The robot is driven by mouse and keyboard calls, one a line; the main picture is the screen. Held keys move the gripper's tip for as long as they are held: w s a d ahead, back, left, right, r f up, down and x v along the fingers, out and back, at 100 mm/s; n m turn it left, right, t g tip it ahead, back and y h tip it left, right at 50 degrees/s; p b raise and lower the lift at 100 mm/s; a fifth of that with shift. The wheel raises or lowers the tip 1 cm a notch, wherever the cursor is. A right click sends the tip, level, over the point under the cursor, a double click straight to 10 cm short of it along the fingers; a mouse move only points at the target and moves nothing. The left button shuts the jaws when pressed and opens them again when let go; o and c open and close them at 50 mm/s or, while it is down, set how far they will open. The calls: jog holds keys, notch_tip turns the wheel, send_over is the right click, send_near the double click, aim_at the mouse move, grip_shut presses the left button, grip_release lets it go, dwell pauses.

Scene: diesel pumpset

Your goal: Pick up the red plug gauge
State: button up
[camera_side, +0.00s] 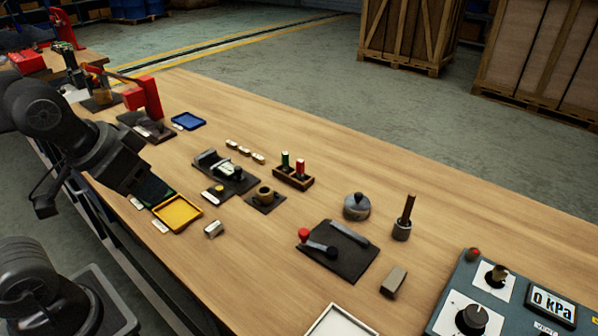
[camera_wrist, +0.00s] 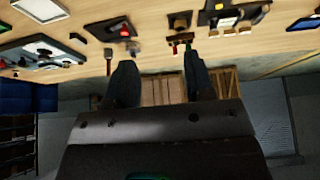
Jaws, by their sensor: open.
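The red plug gauge (camera_side: 300,168) stands upright in a small wooden stand (camera_side: 293,181), to the right of a green plug gauge (camera_side: 285,161). In the wrist view the red gauge (camera_wrist: 174,47) and the green gauge (camera_wrist: 188,46) look small and far off, beyond the fingertips. My gripper (camera_wrist: 158,58) is open, with nothing between its two dark fingers. In the side view my arm's end is at the left, near the yellow tray, well apart from the stand. Its fingers are hard to make out there.
A yellow tray (camera_side: 178,213) lies near the bench's front edge. A black fixture (camera_side: 226,172) and a brass part on a dark pad (camera_side: 265,196) lie left of the stand. A round metal pot (camera_side: 357,206) stands right of it. Bare wood lies behind the stand.

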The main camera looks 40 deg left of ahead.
dwell(0.3)
jog(key=w+r+m+g, duration=0.1)
jog(key=w+r+m, duration=0.45)
jog(key=w, duration=0.55)
jog(key=m+g, duration=0.5)
jog(key=m, duration=0.8)
send_over(300, 161)
notch_tip(300, 161, down, 12)
jog(key=shift+n, duration=0.25)
notch_tip(300, 161, down, 14)
jog(key=shift+w+r, duration=0.1)
jog(key=shift+w, duration=0.05)
grip_shut()
